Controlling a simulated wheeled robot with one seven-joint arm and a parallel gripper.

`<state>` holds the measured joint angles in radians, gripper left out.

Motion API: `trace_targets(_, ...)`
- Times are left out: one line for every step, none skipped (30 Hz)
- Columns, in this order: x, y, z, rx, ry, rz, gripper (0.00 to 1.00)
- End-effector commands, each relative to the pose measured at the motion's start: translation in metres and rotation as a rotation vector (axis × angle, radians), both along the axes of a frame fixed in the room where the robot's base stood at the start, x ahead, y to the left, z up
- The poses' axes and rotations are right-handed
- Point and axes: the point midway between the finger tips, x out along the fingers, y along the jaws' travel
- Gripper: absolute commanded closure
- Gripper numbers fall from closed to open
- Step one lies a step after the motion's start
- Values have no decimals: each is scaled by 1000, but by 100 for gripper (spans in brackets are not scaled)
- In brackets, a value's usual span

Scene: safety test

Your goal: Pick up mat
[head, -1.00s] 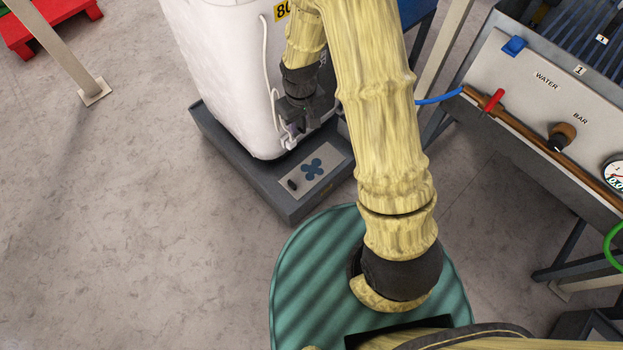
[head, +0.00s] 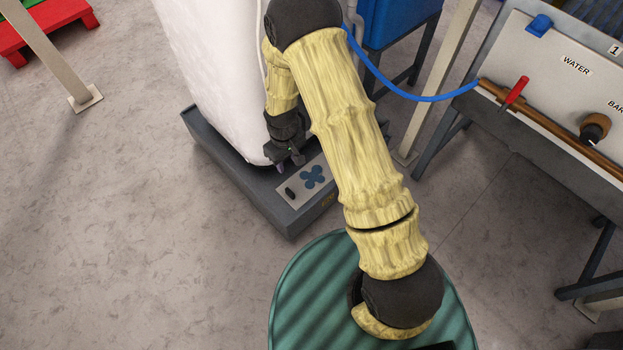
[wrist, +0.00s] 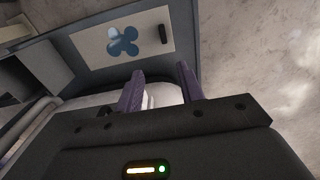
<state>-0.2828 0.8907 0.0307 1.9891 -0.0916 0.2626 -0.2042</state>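A light grey rectangular pad (head: 305,191), which may be the mat, lies flat on the front ledge of a dark platform. It bears a blue four-lobed shape (head: 313,176) and a small dark oblong piece (head: 290,193). In the wrist view the pad (wrist: 88,42) is at the top, with the blue shape (wrist: 122,42) and the dark piece (wrist: 163,34) on it. My gripper (head: 292,164) is just behind the pad, beside the white bag. Its two purple fingers (wrist: 159,82) stand apart, with a pale surface seen between them. Contact with the pad cannot be told.
A large white bag (head: 212,75) stands on the dark platform (head: 240,185) close to my gripper. A blue hose (head: 425,98) runs right to a rack with a WATER panel (head: 545,60). A post (head: 85,97) stands at left. Floor (head: 130,230) at left is clear.

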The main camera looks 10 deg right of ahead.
Motion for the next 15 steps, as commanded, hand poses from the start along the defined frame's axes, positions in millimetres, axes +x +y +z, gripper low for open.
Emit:
trace_targets(0, 0, -9, -1, 2, 0, 62)
trace_targets(0, 0, -14, -1, 2, 0, 62)
trace_targets(-1, 0, -21, 0, 2, 0, 62)
trace_targets(-1, 0, -27, 0, 2, 0, 62)
trace_targets(-1, 0, -33, 0, 2, 0, 62)
trace_targets(-1, 0, -40, 0, 2, 0, 62)
trace_targets(-1, 0, -45, -1, 3, 0, 62)
trace_targets(-1, 0, -51, -1, 3, 0, 62)
trace_targets(-1, 0, -58, 0, 2, 0, 62)
trace_targets(-1, 0, -63, -1, 2, 0, 62)
trace_targets(-1, 0, -68, -1, 2, 0, 62)
trace_targets(-1, 0, -76, -1, 3, 0, 62)
trace_targets(-1, 0, -81, -1, 3, -1, 62)
trace_targets(-1, 0, -86, -2, 2, -1, 62)
trace_targets(-1, 0, -93, -1, 2, -1, 62)
